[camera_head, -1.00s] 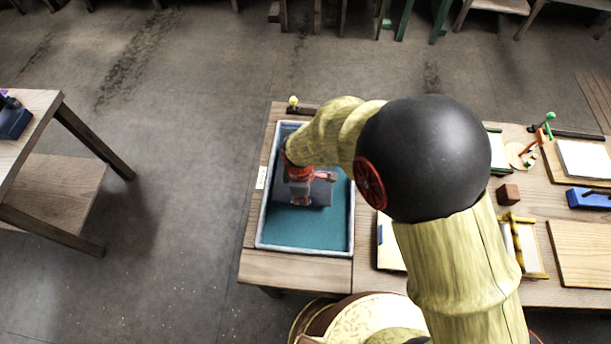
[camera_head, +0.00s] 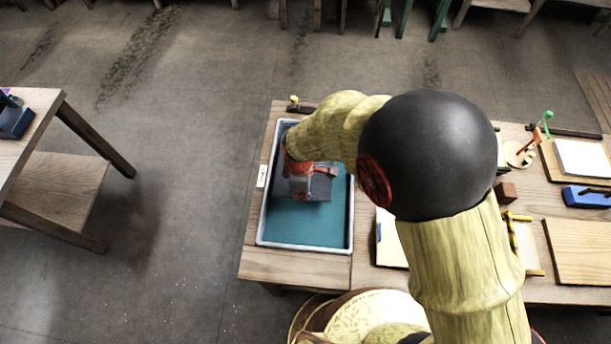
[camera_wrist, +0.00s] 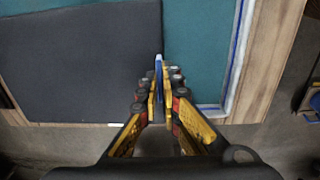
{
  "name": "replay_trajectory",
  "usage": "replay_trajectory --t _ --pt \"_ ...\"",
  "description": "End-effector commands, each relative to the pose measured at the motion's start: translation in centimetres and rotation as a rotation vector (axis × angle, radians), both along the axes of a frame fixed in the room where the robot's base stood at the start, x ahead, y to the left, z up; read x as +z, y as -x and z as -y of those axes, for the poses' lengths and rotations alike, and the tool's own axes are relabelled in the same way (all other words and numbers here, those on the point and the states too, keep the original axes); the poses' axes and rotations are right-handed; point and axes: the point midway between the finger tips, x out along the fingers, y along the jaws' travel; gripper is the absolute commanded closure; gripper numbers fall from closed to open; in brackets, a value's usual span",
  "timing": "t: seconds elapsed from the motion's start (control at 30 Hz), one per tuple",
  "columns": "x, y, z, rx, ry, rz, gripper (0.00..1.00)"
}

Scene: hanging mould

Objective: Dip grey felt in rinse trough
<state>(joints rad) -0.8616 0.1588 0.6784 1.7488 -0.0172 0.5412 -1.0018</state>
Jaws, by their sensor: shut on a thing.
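The rinse trough (camera_head: 302,246) is a pale-rimmed rectangular tray with a teal inside, on the left end of the wooden table. The grey felt (camera_head: 318,190) is a dark flat sheet over the trough's upper half; it fills the left of the wrist view (camera_wrist: 80,60). My gripper (camera_head: 300,180) is over the felt, partly hidden by my arm. In the wrist view my gripper (camera_wrist: 158,80) is shut on a thin blue tab (camera_wrist: 158,66) at the felt's right edge. I cannot tell whether the felt touches the trough's teal inside.
A white label (camera_head: 262,176) is on the table left of the trough. To the right are a brown block (camera_head: 506,192), a blue block (camera_head: 586,197) and a wooden board (camera_head: 583,252). Another table (camera_head: 50,180) stands at far left, with open floor between.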

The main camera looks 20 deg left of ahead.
Motion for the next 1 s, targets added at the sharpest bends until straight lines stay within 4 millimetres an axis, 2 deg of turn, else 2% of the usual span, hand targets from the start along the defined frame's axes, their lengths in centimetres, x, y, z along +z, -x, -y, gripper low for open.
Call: replay_trajectory --t 0.27,0.7,1.0 --pt "0.4 0.0 0.0 0.000 -0.001 0.001 1.00" --pt "4.1 -0.1 -0.1 0.000 -0.002 0.002 1.00" --pt "4.0 0.0 0.0 0.000 -0.001 0.001 1.00"
